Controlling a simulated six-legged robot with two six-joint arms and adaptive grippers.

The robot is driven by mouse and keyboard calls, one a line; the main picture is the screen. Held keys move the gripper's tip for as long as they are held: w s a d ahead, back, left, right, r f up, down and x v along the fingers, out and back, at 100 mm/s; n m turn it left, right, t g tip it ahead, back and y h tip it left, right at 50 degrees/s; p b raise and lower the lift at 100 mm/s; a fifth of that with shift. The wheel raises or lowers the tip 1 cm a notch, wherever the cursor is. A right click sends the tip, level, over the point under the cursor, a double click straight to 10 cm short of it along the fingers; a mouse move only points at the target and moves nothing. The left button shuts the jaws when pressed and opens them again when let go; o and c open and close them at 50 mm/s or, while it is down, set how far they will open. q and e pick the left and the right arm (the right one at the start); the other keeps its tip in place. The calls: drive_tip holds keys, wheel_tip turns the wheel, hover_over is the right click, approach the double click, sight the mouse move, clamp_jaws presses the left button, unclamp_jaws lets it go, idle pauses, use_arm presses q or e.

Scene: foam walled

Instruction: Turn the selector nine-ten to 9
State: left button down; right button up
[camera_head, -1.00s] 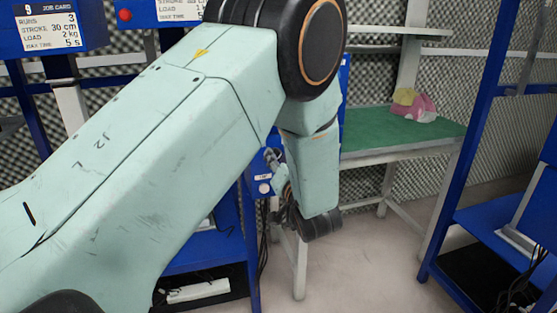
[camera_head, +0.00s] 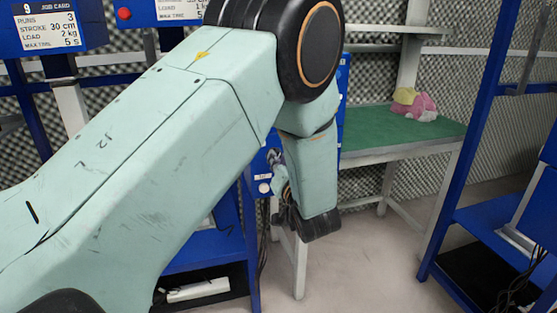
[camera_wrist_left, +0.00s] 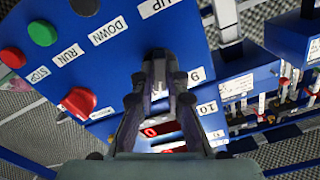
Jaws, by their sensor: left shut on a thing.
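A blue control panel (camera_wrist_left: 110,65) fills the left of the left wrist view. It bears the labels 9 (camera_wrist_left: 195,75) and 10 (camera_wrist_left: 207,107). My left gripper (camera_wrist_left: 159,88) is at the panel beside these labels, its fingers closed in. It is shut on the selector nine-ten, which the fingers mostly hide, so I cannot read which way the selector points. In the head view my left gripper (camera_head: 274,160) shows small in front of a blue panel (camera_head: 264,183), partly behind my forearm. My right gripper is not in view.
Open floor (camera_head: 370,260) lies below.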

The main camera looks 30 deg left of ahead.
use_arm(q)
drive_tip(key=n+p, duration=0.1)
drive_tip(key=n, duration=0.9)
drive_tip(key=shift+s+a+n, duration=0.1)
drive_tip(key=shift+n, duration=0.2)
drive_tip(key=shift+r, duration=0.1)
idle(0.4)
drive_tip(key=c, duration=1.4)
unclamp_jaws()
drive_tip(key=shift+o, duration=0.2)
wheel_tip(320, 180, up, 10)
